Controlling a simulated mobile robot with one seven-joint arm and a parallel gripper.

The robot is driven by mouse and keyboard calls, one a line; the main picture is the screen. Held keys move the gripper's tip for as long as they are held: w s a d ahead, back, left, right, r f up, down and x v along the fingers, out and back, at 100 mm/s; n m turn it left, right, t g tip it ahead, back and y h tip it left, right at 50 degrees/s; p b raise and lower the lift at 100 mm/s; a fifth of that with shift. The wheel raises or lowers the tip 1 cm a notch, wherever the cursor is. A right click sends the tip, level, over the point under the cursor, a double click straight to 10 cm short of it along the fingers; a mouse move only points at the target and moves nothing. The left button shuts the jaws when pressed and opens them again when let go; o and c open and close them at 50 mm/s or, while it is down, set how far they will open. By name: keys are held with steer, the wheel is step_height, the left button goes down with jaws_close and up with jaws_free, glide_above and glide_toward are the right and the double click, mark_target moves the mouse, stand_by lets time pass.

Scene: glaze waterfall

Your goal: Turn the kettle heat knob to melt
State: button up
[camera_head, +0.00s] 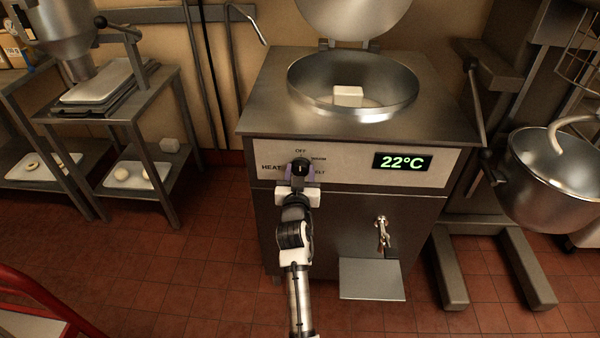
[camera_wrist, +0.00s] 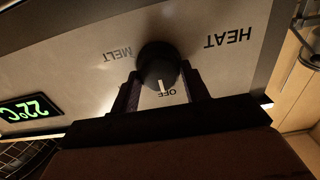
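The heat knob (camera_head: 300,166) is black and round on the kettle's front panel, left of the display. In the wrist view, which is upside down, the knob (camera_wrist: 158,62) has a white pointer line at the OFF label (camera_wrist: 167,93). The MELT label (camera_wrist: 119,54) is beside it. My gripper (camera_head: 300,175) is at the knob, with one finger on each side; the fingers (camera_wrist: 160,80) also show in the wrist view. They sit close against the knob's sides, but I cannot tell whether they press on it. The kettle display (camera_head: 403,162) reads 22°C.
The kettle bowl (camera_head: 398,108) is open and holds a pale block (camera_head: 348,96). A tap (camera_head: 382,232) sticks out below the panel at right, above a small shelf (camera_head: 371,280). A rack (camera_head: 157,118) stands at left and a mixer bowl (camera_head: 552,185) at right.

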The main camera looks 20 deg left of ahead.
steer(key=shift+c, duration=0.9)
steer(key=shift+f+m+b, duration=0.1)
steer(key=shift+m+b, duration=0.2)
steer(key=shift+b, duration=0.2)
steer(key=shift+f+m+b, duration=0.15)
steer(key=shift+m+b, duration=0.75)
steer(key=shift+b, duration=0.35)
steer(key=m+b, duration=0.2)
steer(key=shift+d+m+b, duration=0.1)
steer(key=shift+m+b, duration=0.3)
steer(key=m+b, duration=0.5)
steer(key=m, duration=0.1)
steer(key=shift+d, duration=0.1)
steer(key=m+b, duration=0.3)
steer(key=m, duration=0.3)
steer(key=shift+f+m+b, duration=0.1)
steer(key=shift+m+b, duration=0.3)
steer(key=m+b, duration=0.3)
steer(key=m, duration=0.3)
